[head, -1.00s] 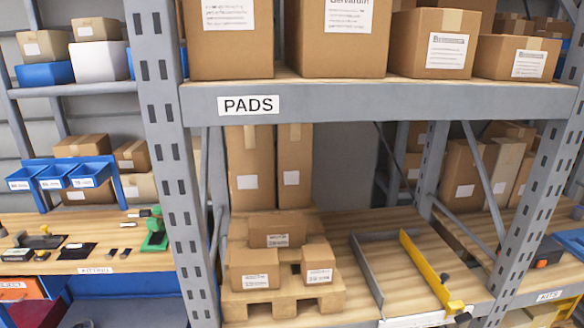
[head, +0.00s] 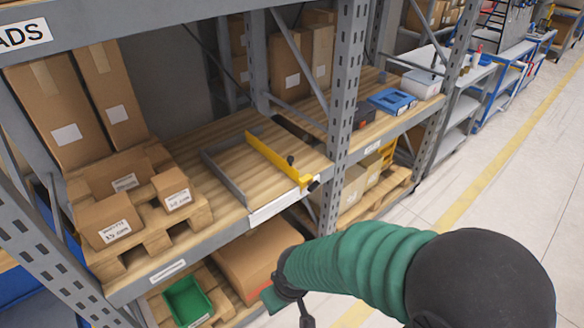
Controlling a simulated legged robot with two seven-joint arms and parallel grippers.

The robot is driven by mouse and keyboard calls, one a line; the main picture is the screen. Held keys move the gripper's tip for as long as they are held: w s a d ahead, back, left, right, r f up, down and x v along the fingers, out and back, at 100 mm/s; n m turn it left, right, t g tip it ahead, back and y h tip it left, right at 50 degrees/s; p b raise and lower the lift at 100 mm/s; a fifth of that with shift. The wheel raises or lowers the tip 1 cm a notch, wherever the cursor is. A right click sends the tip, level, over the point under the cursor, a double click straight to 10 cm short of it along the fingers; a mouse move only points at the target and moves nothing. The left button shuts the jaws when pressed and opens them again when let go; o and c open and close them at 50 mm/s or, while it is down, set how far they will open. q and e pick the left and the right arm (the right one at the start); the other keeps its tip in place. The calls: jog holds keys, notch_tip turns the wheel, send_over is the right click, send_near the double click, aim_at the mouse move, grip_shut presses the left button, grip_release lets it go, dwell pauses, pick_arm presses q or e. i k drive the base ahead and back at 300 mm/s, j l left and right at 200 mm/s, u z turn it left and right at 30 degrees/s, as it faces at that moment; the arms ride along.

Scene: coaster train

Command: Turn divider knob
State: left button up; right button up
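The yellow divider (head: 268,155) stands on the wooden shelf deck, running from the back to the front edge. A small black knob (head: 290,160) sticks up at its right side near the front. Another dark piece (head: 314,184) sits at its front end. My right arm comes in from the lower right in a green sleeve. My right gripper (head: 285,298) is in front of and below the shelf edge, well apart from the divider and knob. Its fingers are small and partly hidden, so its opening is unclear. My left gripper is out of view.
A grey divider (head: 224,178) stands left of the yellow one, with bare deck between them. A pallet (head: 150,232) with cartons is further left. A rack upright (head: 343,110) rises to the right. A green bin (head: 187,300) sits below. Open floor lies at right.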

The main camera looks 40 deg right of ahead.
aim_at(312, 187)
jog(key=z, duration=1.3)
